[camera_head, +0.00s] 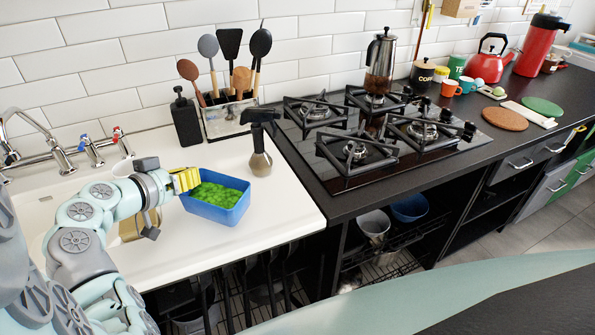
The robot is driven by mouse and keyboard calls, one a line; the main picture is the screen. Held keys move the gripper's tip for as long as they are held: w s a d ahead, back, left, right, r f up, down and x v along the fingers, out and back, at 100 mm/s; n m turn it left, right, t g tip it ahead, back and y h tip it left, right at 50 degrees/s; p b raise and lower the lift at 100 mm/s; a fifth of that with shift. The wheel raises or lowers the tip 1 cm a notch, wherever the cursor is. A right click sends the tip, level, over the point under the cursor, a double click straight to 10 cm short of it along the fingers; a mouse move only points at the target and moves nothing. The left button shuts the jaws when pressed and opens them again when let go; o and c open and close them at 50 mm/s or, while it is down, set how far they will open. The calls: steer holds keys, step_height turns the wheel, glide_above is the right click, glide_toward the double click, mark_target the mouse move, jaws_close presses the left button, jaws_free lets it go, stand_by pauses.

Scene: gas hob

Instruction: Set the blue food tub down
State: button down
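The blue food tub (217,212) is full of green pieces and sits level over the white counter left of the hob. I cannot tell whether its base touches the counter or hangs slightly above it. My gripper (186,179), with yellow fingertips, reaches in from the left and is closed at the tub's upper left rim. The fingers hide that corner of the rim.
A dark-handled bottle or brush (260,160) stands just behind the tub on the right. A black soap dispenser (186,118) and a utensil holder (228,115) stand against the wall. The gas hob (340,178) is to the right. White counter (285,215) is clear right of the tub.

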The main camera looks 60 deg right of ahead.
mark_target(202, 183)
steer(key=shift+w+d, duration=0.15)
steer(key=shift+d, duration=0.3)
steer(key=shift+f, duration=1.8)
steer(key=c, duration=1.7)
jaws_free()
steer(key=o, duration=0.6)
steer(key=shift+a, duration=0.1)
steer(key=shift+c, duration=0.2)
steer(key=shift+w+a+r, duration=0.1)
steer(key=shift+a+r, duration=0.1)
steer(key=shift+a, duration=0.3)
steer(key=w+b+v, duration=0.1)
steer(key=v, duration=1)
steer(key=shift+s, duration=0.5)
